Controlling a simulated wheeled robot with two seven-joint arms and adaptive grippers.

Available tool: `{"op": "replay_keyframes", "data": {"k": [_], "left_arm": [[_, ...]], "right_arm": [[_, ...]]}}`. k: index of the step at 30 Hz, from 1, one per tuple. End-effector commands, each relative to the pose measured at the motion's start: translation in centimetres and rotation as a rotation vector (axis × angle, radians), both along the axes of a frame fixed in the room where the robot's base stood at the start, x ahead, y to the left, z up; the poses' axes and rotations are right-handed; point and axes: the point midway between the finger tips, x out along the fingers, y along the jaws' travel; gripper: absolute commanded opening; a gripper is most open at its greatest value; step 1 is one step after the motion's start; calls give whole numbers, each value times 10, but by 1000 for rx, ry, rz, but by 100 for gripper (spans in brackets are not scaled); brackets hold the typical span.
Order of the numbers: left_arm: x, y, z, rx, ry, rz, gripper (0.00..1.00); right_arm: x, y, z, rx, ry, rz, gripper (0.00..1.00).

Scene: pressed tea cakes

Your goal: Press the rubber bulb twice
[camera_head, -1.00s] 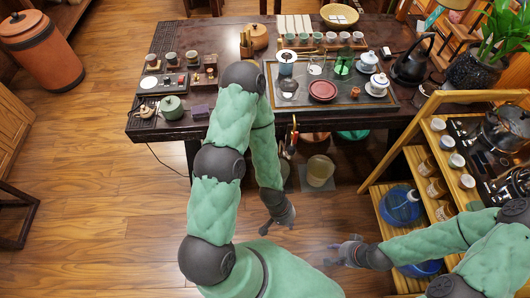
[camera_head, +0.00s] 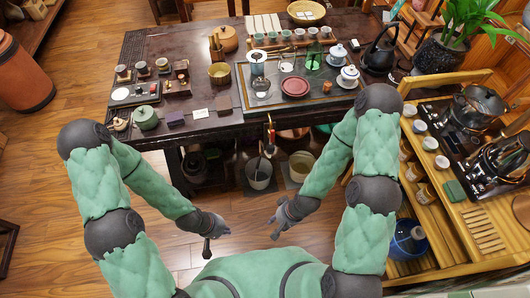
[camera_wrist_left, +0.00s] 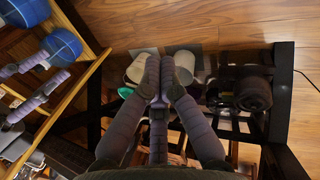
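I cannot make out a rubber bulb for certain in either view. The dark wooden tea table (camera_head: 200,131) holds many small tea things.
A tray (camera_head: 250,103) with a red dish (camera_head: 295,87) and lidded cups lies on the table. A green teapot (camera_head: 146,117) and a gold bowl (camera_head: 219,73) stand left of it. A pale bucket (camera_head: 259,176) is under the table. A wooden shelf cart (camera_head: 486,240) stands at right.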

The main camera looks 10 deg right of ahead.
Motion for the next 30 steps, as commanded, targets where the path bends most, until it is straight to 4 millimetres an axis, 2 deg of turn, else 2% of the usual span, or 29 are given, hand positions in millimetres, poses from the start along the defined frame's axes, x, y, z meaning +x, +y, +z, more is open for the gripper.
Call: {"op": "replay_keyframes", "data": {"k": [1,2,5,8,10,15,19,24,27,30], "left_arm": [[0,0,0,0,0,0,0],[0,0,0,0,-1,0,0],[8,-2,-3,1,-18,9,0],[28,-12,-12,0,-75,31,0],[53,-25,-22,-10,-144,63,0],[123,-78,-39,-106,-366,173,0],[159,-128,-38,-245,-517,253,0],[179,-182,-25,-448,-642,329,0],[180,-202,-17,-539,-676,354,0],[180,-213,-11,-595,-694,369,0]], "right_arm": [[0,0,0,0,0,0,42],[0,0,0,0,0,0,49],[0,0,0,0,0,0,49],[0,0,-1,0,0,0,49],[0,0,-2,0,0,0,49],[0,0,-4,0,0,0,49],[0,0,-6,0,0,0,49],[0,0,-8,0,0,0,49],[0,0,-8,0,0,0,49],[0,0,-8,0,0,0,49]]}}
